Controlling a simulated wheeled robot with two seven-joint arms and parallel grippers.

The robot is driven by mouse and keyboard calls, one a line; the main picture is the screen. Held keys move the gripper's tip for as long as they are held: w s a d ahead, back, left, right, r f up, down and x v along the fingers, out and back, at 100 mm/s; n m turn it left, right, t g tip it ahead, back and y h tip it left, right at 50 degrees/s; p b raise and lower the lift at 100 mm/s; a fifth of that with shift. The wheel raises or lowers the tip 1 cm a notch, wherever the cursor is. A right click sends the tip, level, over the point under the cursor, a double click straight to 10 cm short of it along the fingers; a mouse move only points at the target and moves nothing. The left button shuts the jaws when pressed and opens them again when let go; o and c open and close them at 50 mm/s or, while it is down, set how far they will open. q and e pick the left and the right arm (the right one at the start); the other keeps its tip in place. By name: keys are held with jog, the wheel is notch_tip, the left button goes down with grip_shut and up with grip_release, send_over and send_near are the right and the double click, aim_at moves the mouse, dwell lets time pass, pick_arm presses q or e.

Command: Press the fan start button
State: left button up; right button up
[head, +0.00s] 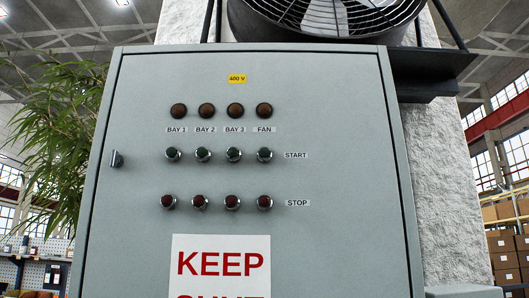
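A grey control cabinet (330,120) fills the middle of the head view, with its door shut. The green fan start button (265,155) is the rightmost in the START row, under the FAN label (264,129). The red fan stop button (265,202) is straight below it in the STOP row. The fan lamp (264,110) above the label is dark amber and looks unlit. Neither of my grippers is in view, and nothing covers the buttons.
Green and red buttons for BAY 1 to BAY 3 sit close to the left of the fan buttons. A door latch (116,159) is at the left edge. A large caged fan (330,15) is above the cabinet. A plant (55,140) stands at left.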

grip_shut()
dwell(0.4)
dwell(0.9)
